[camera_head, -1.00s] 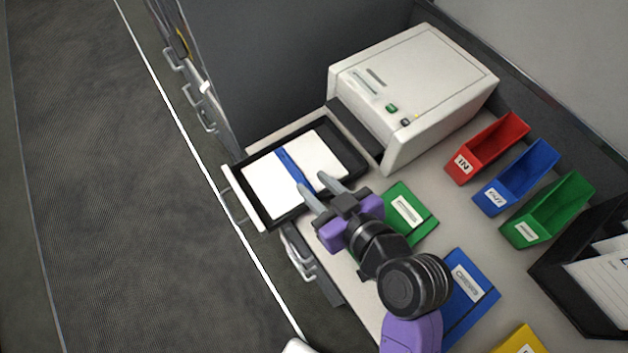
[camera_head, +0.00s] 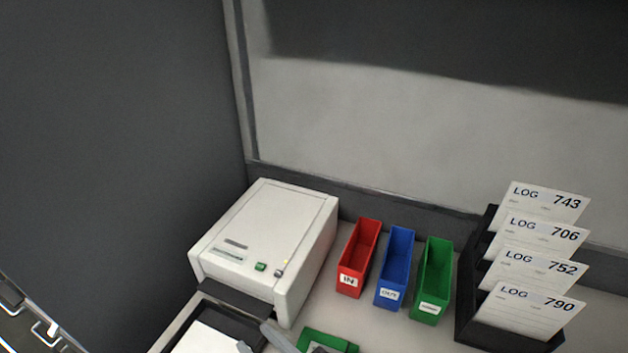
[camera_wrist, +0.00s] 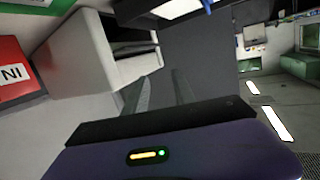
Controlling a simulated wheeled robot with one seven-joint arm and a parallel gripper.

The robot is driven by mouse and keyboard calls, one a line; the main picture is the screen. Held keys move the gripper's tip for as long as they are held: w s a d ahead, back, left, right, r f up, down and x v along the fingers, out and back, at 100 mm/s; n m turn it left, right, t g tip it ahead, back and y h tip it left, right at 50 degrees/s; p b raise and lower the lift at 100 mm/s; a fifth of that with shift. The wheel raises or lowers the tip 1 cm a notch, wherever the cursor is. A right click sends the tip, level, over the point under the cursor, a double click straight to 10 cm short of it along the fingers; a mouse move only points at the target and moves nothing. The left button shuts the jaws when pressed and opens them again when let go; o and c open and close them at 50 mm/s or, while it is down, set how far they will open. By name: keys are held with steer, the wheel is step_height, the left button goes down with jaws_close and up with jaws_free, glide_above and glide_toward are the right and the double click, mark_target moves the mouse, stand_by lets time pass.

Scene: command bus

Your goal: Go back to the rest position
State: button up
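My gripper (camera_wrist: 160,88) shows in the wrist view with its two grey fingers apart and nothing between them. In the head view only the finger ends (camera_head: 264,338) show at the bottom edge, beside the black tray (camera_head: 225,318) in front of the printer. The rest of my arm is out of that view. White paper (camera_head: 205,341) lies in the tray, cut off by the frame.
A white printer (camera_head: 265,225) stands on the desk. Red (camera_head: 352,262), blue (camera_head: 394,266) and green (camera_head: 432,278) bins stand right of it. A black rack (camera_head: 470,318) holds several log cards. A green folder (camera_head: 325,340) lies near my fingers.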

steer(key=s+d+m+t+h, duration=0.3)
steer(key=s+d, duration=0.2)
steer(key=d, duration=0.5)
steer(key=s+d+m+t+h, duration=0.2)
steer(key=s+d+t+h, duration=0.15)
steer(key=d, duration=0.65)
steer(key=s+d+m+g+h, duration=0.1)
steer(key=s+d, duration=0.3)
steer(key=s, duration=0.4)
steer(key=s+d+m+g+h, duration=0.1)
steer(key=s+d+m+h, duration=0.1)
steer(key=s, duration=0.5)
steer(key=shift+s+d+f+g+h, duration=0.15)
steer(key=shift+s+d+g+h, duration=0.25)
steer(key=shift+d+h, duration=0.6)
steer(key=shift+d+y, duration=0.25)
